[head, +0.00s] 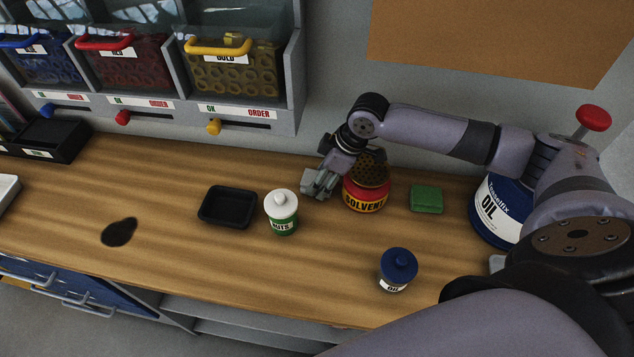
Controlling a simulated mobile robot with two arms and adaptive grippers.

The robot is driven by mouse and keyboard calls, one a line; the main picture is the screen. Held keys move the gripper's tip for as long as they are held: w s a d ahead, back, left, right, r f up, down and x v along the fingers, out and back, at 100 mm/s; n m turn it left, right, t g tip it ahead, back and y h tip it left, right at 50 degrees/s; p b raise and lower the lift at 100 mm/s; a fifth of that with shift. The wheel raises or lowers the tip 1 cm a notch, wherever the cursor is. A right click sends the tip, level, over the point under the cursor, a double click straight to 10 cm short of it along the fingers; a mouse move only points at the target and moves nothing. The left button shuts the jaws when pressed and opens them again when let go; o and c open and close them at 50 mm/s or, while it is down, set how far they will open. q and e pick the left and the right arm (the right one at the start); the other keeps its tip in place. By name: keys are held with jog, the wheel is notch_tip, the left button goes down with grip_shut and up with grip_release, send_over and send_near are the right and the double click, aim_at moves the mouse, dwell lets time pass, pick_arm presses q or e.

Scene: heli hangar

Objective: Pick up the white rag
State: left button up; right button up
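I cannot make out a white rag for certain. A white object (6,192) is cut off by the left edge of the head view, and I cannot tell what it is. A small pale patch (497,263) shows beside my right arm, mostly hidden by it. My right gripper (318,186) is above the bench, just left of the red solvent can (366,199) and behind the green-labelled nuts jar. Its fingers look close together, but I cannot tell whether they are open or shut. My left gripper is not in view.
On the wooden bench (170,190) stand a black tray (227,207), a white-lidded nuts jar (282,213), a small blue oil jar (397,270), a green sponge-like block (426,199) and a large blue oil can (496,212). A dark stain (119,232) lies left. Bins (235,65) line the wall.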

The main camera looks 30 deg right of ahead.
jog(key=c, duration=0.7)
notch_tip(320, 180, up, 10)
jog(key=shift+b, duration=0.6)
